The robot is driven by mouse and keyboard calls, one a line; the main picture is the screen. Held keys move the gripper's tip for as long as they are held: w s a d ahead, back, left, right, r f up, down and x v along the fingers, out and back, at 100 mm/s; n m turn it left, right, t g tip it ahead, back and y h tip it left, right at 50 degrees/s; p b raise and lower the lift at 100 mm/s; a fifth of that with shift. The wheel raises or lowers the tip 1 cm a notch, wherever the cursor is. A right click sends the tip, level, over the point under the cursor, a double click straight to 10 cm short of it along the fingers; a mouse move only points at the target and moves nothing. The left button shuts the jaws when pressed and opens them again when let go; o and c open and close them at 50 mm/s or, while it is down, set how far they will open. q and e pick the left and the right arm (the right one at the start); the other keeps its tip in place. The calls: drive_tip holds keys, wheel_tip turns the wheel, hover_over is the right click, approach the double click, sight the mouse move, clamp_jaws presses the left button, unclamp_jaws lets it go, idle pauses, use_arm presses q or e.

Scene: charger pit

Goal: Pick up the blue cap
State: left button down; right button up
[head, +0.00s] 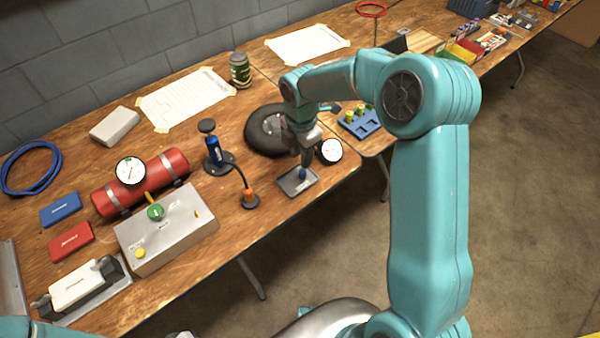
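A small dark blue piece, which looks like the blue cap (302,173), is in a shallow grey tray (285,188) near the front edge of the workbench. My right gripper (306,162) reaches down from above, with its fingertips just above or at the cap. The fingers are small and overlap in this view, so I cannot tell whether they touch the cap or how far apart they are. Only a bit of my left arm shows at the lower left corner; its gripper is out of view.
A round gauge (330,151) stands right of my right gripper, and a black tyre-like disc (262,130) lies behind it. A blue pump (214,150) with a hose to an orange-topped fitting (249,197) stands to the left. A blue rack (362,124) is farther right.

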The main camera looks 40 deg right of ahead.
sight(302, 172)
drive_tip(key=shift+s+f, duration=0.2)
drive_tip(key=shift+f, duration=0.4)
wheel_tip(302, 172, down, 5)
drive_tip(key=shift+d+r, duration=0.1)
drive_tip(key=shift+s, duration=0.1)
drive_tip(key=shift+c, duration=0.3)
clamp_jaws()
